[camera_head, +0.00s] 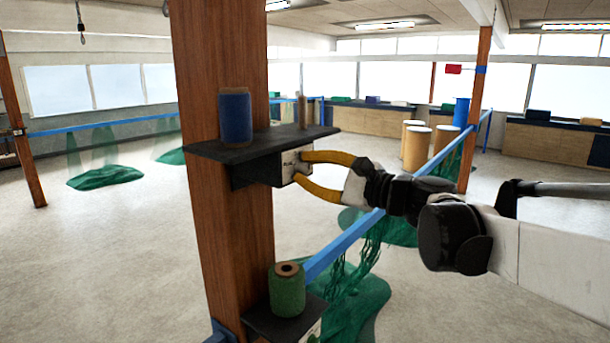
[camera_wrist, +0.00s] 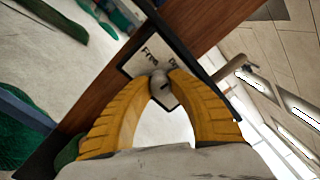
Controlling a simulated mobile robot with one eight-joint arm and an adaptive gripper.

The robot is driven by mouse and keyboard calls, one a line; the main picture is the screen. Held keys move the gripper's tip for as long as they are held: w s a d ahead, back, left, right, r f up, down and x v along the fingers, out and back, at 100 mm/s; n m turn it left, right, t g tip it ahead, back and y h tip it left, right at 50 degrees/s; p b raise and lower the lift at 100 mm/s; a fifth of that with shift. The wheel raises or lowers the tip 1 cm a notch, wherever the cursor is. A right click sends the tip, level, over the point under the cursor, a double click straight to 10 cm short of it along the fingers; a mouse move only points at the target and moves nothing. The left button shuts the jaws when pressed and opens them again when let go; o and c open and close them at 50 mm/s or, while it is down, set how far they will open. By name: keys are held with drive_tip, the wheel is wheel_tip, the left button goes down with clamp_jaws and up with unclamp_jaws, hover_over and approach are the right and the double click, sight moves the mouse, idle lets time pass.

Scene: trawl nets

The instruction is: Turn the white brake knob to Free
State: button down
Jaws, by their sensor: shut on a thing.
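The white brake knob (camera_wrist: 160,90) is a small round grey-white knob with a dark mark, in the middle of the wrist view. The plate reads "Free" on the left and a word starting with "D" on the right, partly hidden. My gripper (camera_head: 298,167) has yellow fingers, which are shut on the knob from both sides. In the head view the plate is on a box under the dark upper shelf, and the fingers largely hide the knob. The mark's exact direction is hard to read.
A blue spool (camera_head: 235,117) and a thin peg (camera_head: 302,112) stand on the upper shelf (camera_head: 260,143), just above my gripper. A green spool (camera_head: 287,291) stands on a lower shelf. A blue rail (camera_head: 345,240) with green netting (camera_head: 362,285) runs below my arm.

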drive_tip(key=n+b, duration=0.1)
drive_tip(key=n, duration=0.5)
drive_tip(key=shift+n+b, duration=0.3)
drive_tip(key=shift+b, duration=0.1)
drive_tip(key=n+b, duration=0.1)
drive_tip(key=n, duration=0.5)
drive_tip(key=shift+n, duration=0.3)
drive_tip(key=c, duration=1.2)
unclamp_jaws()
drive_tip(key=v, duration=1.2)
drive_tip(key=shift+w+d, duration=0.1)
drive_tip(key=shift+w, duration=0.05)
